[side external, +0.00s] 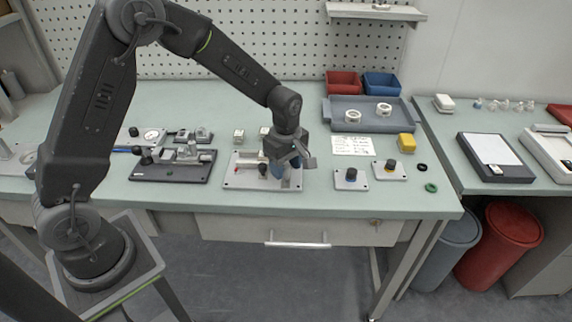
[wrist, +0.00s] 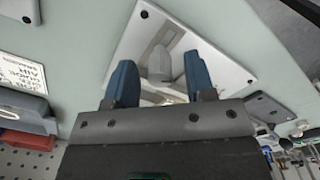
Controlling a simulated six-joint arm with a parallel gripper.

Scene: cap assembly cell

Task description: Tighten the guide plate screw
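The light fixture plate (side external: 240,182) lies flat on the green bench, near the middle of the side view. My gripper (side external: 279,170) is low over its right half, fingers pointing down. In the wrist view, the two blue fingers of my gripper (wrist: 158,72) stand apart over the white plate (wrist: 215,42). A grey rounded part (wrist: 160,60) shows between them, with gaps on both sides. I cannot tell whether this part is the guide plate screw. My gripper hides part of the plate.
A dark fixture (side external: 170,172) with metal parts stands to the left. The bench front strip is clear.

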